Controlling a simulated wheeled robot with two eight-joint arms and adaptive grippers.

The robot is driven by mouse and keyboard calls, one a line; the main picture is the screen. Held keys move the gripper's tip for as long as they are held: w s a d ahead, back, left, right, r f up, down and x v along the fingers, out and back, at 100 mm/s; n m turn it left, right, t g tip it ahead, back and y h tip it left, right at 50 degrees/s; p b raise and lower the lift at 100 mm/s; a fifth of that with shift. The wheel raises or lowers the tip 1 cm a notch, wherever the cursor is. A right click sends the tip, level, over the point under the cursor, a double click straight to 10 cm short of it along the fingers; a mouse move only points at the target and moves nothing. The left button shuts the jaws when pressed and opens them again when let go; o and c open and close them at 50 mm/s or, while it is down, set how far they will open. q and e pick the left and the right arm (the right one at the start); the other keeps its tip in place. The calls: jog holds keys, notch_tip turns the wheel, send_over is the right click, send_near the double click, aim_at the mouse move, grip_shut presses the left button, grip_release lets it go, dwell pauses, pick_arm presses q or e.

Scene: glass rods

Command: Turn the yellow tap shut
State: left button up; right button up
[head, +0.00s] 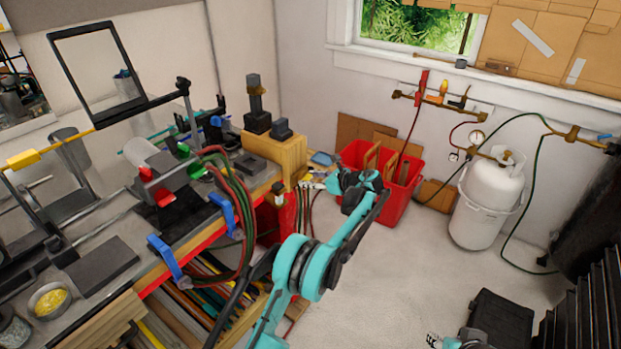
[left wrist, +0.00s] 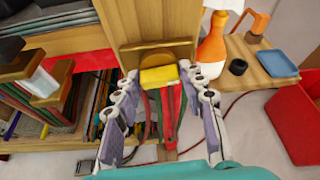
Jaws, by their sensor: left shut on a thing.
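The yellow tap (left wrist: 158,76) is a short yellow handle in front of a brass-coloured fitting on a wooden upright. It lies roughly crosswise in the left wrist view. My left gripper (left wrist: 158,82) has its two grey-and-white fingers on either side of it, fingertips closed on its ends. In the head view my left gripper (head: 316,183) is small, at the far end of the workbench, and the tap is hard to make out there. Part of my right gripper (head: 437,341) shows at the bottom edge, cut off, with its fingers unclear.
Red and green hoses hang below the tap. An orange-and-white bottle (left wrist: 212,47), a black ring (left wrist: 237,66) and a blue tray (left wrist: 278,63) sit right of the upright. Red bins (head: 400,200) and a white gas cylinder (head: 487,195) stand beyond. The floor between is clear.

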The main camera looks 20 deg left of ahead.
pick_arm(q)
jog(key=shift+m+g, duration=0.3)
jog(key=shift+g, duration=0.1)
dwell(0.4)
jog(key=o, duration=1.1)
jog(key=shift+a, duration=0.1)
jog(key=v, duration=1.2)
jog(key=shift+w, duration=0.1)
jog(key=shift+f, duration=0.1)
